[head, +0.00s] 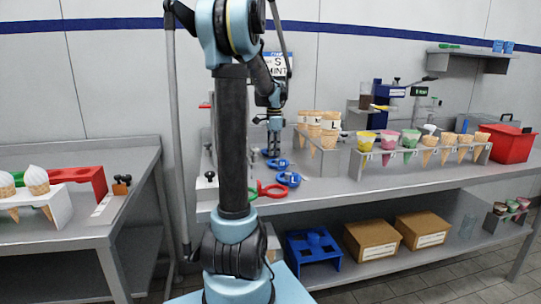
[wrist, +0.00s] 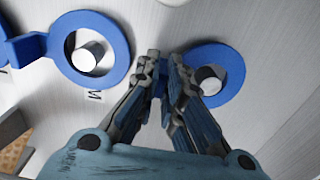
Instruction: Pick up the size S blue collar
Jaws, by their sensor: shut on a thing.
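My gripper (wrist: 165,72) is shut on the short tab of a blue collar (wrist: 232,60) at the right of the wrist view. That collar still surrounds a light peg (wrist: 210,84); whether it is raised off the surface I cannot tell. Its size mark is hidden. A wider blue collar (wrist: 118,62) lies to the left around another peg, with a letter M (wrist: 94,96) on the counter below it. In the head view my gripper (head: 274,148) reaches down at the back of the counter. Two blue collars (head: 278,163) (head: 289,179) lie in front of it.
A red collar (head: 273,190) lies nearer on the counter (head: 345,192). A sign with an S (head: 278,64) hangs on the wall behind.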

